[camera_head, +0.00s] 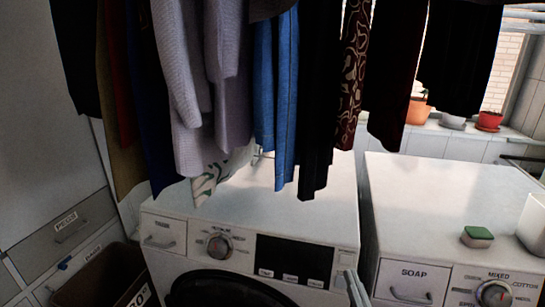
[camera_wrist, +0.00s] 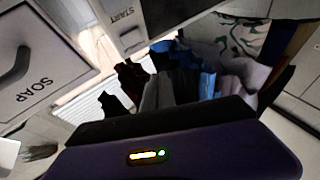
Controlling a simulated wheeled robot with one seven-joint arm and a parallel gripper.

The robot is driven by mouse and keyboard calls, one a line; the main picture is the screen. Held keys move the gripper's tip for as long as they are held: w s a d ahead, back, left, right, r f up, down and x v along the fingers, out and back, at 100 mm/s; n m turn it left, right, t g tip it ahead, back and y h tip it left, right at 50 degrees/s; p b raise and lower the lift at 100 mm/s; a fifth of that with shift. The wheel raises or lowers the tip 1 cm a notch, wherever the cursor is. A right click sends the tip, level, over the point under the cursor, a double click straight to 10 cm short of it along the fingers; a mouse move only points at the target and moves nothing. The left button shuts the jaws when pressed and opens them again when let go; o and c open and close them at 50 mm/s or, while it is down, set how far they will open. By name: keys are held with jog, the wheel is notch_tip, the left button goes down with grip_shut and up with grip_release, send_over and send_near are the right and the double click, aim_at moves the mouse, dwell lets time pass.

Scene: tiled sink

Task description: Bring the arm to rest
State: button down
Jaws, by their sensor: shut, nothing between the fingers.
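My gripper (camera_wrist: 165,122) shows in the wrist view as a dark bar above a purple housing with a small lit strip. It is shut and nothing is seen held in it. Its fingertips are not clearly visible. The wrist view is tilted, with a drawer marked SOAP at the left and hanging clothes beyond the gripper. In the head view I cannot make out the gripper for sure; a thin grey piece (camera_head: 353,288) stands at the bottom edge, between the two machines.
Clothes (camera_head: 285,95) hang low over the white washing machine (camera_head: 285,215). A second machine (camera_head: 440,190) stands at right, with the soap drawer (camera_head: 410,282) and a green-topped sponge (camera_head: 477,237). A brown bin (camera_head: 105,275) and pegs drawer (camera_head: 65,230) are at left.

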jog(key=s+f+g+h, duration=0.1)
jog(key=s+g, duration=0.6)
jog(key=s, duration=3.3)
jog(key=shift+s+f+m+h, duration=0.3)
jog(key=shift+f+h, duration=0.1)
jog(key=shift+h, duration=0.4)
jog(key=shift+w+a, duration=0.1)
